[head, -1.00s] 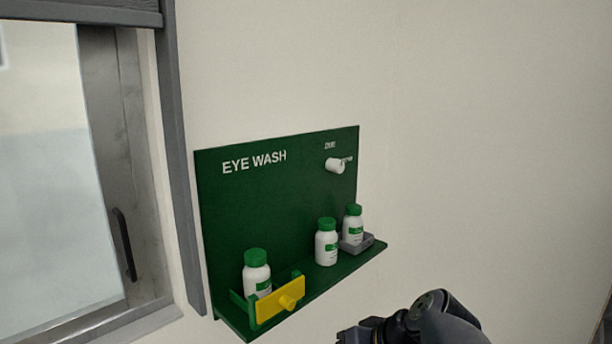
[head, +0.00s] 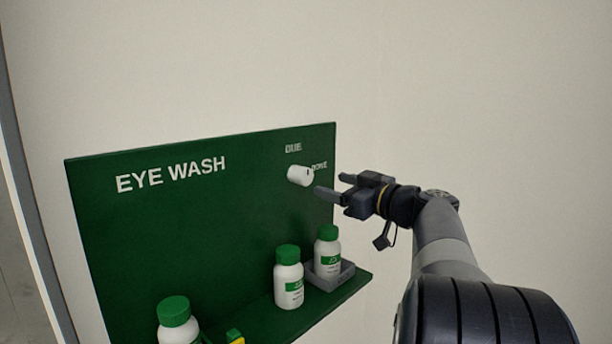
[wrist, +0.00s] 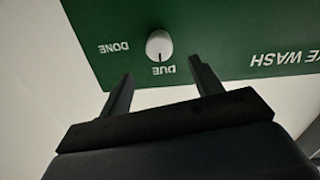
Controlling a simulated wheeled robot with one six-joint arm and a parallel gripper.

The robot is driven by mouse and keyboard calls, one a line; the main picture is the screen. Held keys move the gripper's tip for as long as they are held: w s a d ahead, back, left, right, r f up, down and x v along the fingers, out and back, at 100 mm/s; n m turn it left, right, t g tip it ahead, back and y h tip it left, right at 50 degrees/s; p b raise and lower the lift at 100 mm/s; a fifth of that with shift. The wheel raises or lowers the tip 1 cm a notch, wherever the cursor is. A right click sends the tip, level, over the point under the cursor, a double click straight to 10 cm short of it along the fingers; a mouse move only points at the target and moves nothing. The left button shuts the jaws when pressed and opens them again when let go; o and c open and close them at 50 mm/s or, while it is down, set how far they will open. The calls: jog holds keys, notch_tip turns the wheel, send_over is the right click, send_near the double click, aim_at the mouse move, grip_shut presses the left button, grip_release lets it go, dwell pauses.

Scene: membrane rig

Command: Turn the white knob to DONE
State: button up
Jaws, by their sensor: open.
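The white knob (head: 300,175) sticks out from the upper right of the green EYE WASH board (head: 200,225), with DUE above it and DONE to its right. In the wrist view the board appears upside down, and the dark line on the knob (wrist: 159,43) points toward DUE. My gripper (head: 332,184) is open and empty, just right of the knob in the head view. In the wrist view its two fingers (wrist: 162,76) spread to either side below the knob, apart from it.
On the board's shelf stand white bottles with green caps: one at left (head: 178,322), one in the middle (head: 288,282), one in a grey tray (head: 338,278) at right. A yellow part (head: 235,337) shows at the bottom edge. Bare wall (head: 480,90) lies right of the board.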

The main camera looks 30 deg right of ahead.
aim_at(308, 178)
jog(key=p+x, duration=0.3)
jog(key=x, duration=0.5)
jog(key=shift+w, duration=0.25)
jog(key=shift+f, duration=0.1)
jog(key=c, duration=1)
jog(key=shift+o, duration=0.2)
